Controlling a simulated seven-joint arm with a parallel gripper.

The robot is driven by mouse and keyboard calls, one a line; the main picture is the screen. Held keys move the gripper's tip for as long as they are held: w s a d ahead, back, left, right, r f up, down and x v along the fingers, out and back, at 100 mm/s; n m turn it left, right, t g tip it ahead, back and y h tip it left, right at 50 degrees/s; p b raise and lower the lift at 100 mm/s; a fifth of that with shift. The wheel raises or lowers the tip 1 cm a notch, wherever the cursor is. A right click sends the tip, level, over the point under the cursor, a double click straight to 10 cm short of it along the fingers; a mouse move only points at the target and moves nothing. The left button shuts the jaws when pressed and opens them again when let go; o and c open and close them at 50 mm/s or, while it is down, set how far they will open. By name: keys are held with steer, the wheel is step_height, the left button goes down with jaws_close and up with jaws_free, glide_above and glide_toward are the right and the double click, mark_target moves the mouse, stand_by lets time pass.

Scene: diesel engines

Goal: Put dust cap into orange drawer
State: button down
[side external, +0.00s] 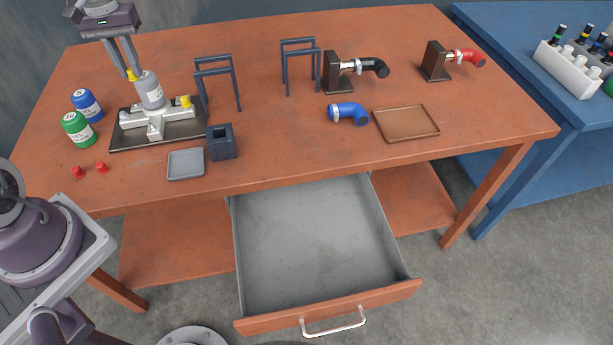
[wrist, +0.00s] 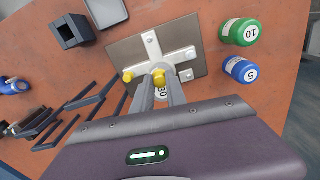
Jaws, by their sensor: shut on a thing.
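My gripper (side external: 131,72) is shut on a yellow dust cap (side external: 132,76), held above the white cross-shaped fitting (side external: 155,122), beside the top of a grey filter (side external: 150,92). The wrist view also shows this cap (wrist: 158,76) between my fingertips. A second yellow cap (side external: 185,101) sits on the right arm of the fitting; it also shows in the wrist view (wrist: 127,76). The drawer (side external: 330,312) with an orange front and grey inside is pulled open below the table; its visible floor is empty.
Green (side external: 78,129) and blue (side external: 87,104) filters and two red caps (side external: 102,168) are on the left. A small grey tray (side external: 186,164), a dark square holder (side external: 221,142) and dark frames (side external: 217,82) stand between the fitting and table middle. A brown tray (side external: 405,123) lies right.

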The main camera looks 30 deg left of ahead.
steer(key=w+d+m, duration=0.2)
steer(key=w+d, duration=0.2)
steer(key=d, duration=0.8)
steer(key=m, duration=0.6)
glide_above(292, 253)
step_height(292, 253, down, 27)
steer(key=shift+f, duration=0.2)
steer(key=shift+f, duration=0.15)
steer(key=c, duration=1.3)
jaws_free()
steer(key=shift+c, duration=0.2)
